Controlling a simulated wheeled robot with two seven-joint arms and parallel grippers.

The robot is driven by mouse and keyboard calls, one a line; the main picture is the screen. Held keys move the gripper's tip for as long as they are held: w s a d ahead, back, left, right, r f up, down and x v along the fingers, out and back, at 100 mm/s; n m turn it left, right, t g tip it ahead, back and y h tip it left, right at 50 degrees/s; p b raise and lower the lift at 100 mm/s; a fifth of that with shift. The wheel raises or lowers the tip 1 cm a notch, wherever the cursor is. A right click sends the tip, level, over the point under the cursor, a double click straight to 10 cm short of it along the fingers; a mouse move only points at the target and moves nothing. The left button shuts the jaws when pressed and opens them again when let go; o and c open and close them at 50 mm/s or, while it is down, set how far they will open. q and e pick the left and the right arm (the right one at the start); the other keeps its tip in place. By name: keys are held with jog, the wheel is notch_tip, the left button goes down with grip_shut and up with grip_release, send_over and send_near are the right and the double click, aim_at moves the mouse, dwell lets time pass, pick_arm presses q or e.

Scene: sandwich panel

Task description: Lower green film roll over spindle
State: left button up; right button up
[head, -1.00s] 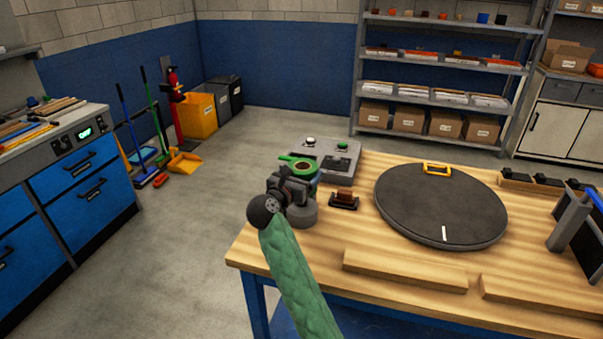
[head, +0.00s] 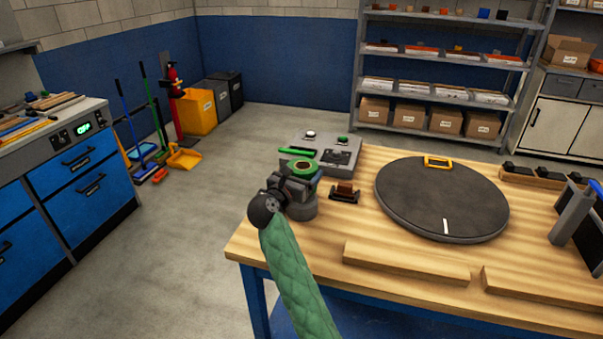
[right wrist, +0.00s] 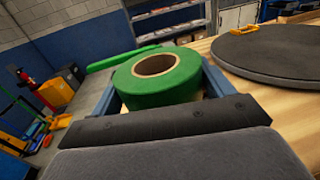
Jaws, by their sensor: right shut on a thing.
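The green film roll (head: 303,168) is upright, with its round face and open core facing up. My right gripper (head: 300,184) is shut on it, near the left edge of the wooden table. In the right wrist view the roll (right wrist: 158,82) sits between the two blue-grey fingers, and its tan core shows no post coming through the top. A grey round base (head: 302,210) stands on the table directly below the gripper. The spindle itself is hidden by the roll and gripper, so I cannot tell how far the roll is around it. My left gripper is not in view.
A grey control box (head: 340,157) with buttons stands behind the roll, and a green bar (head: 296,151) shows there. A small brown block in a dark holder (head: 344,192) is close to the right. A dark round turntable (head: 440,200) lies farther right; wooden strips (head: 405,263) lie in front.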

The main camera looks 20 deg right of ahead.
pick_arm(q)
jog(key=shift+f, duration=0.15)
pick_arm(e)
jog(key=shift+s+a, duration=0.1)
jog(key=shift+s, duration=0.1)
dwell(0.3)
jog(key=o, duration=1.1)
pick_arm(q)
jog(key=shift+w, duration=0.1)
